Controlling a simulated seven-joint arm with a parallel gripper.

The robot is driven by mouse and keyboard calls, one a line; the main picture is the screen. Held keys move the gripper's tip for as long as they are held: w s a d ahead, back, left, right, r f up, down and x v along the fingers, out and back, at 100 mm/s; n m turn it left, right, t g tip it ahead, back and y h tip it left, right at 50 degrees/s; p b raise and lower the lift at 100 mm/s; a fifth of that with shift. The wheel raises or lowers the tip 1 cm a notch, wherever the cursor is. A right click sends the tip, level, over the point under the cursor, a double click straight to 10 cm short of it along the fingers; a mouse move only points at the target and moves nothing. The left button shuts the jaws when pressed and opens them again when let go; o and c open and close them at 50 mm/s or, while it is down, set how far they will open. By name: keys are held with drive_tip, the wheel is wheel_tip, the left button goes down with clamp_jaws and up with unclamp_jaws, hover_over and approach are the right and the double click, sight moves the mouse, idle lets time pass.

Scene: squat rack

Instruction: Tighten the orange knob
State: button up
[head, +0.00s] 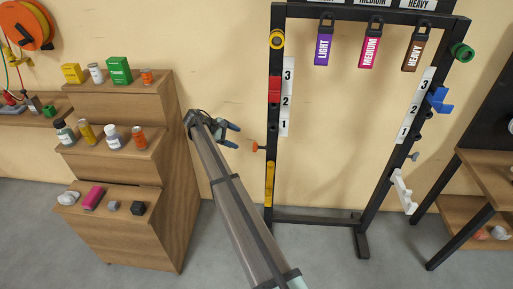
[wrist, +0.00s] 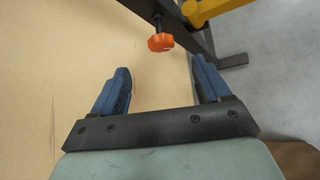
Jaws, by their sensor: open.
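The orange knob (head: 256,147) sticks out to the left from the left post of the black squat rack (head: 268,120), below the number 1 mark. In the wrist view the orange knob (wrist: 160,42) sits on a dark stem, beyond the fingertips and roughly between them, apart from both. My gripper (head: 235,135) is left of the knob in the head view, its fingers pointing right toward it. In the wrist view my gripper (wrist: 165,78) has its two blue fingers spread wide, with nothing between them.
A yellow part (head: 269,184) is on the post below the knob. A stepped wooden shelf (head: 180,150) with bottles, boxes and small items stands left of my arm. The wall (head: 215,60) is close behind.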

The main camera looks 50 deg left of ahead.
sight(256, 147)
drive_tip(key=x, duration=1.3)
drive_tip(key=shift+w+d+f, duration=0.15)
drive_tip(key=shift+w, duration=0.1)
drive_tip(key=c, duration=0.9)
drive_tip(key=shift+c, duration=0.2)
drive_tip(key=shift+s, duration=0.1)
drive_tip(key=shift+d+f+m+t+y, duration=0.1)
drive_tip(key=shift+d+m+t+y, duration=0.05)
drive_tip(key=shift+m+t+y, duration=0.8)
drive_tip(key=m+t, duration=0.1)
drive_tip(key=t, duration=0.1)
drive_tip(key=m+t+y, duration=0.1)
drive_tip(key=t, duration=0.1)
drive_tip(key=shift+f+m+y, duration=0.1)
drive_tip(key=shift+m+y, duration=0.15)
drive_tip(key=o, duration=0.9)
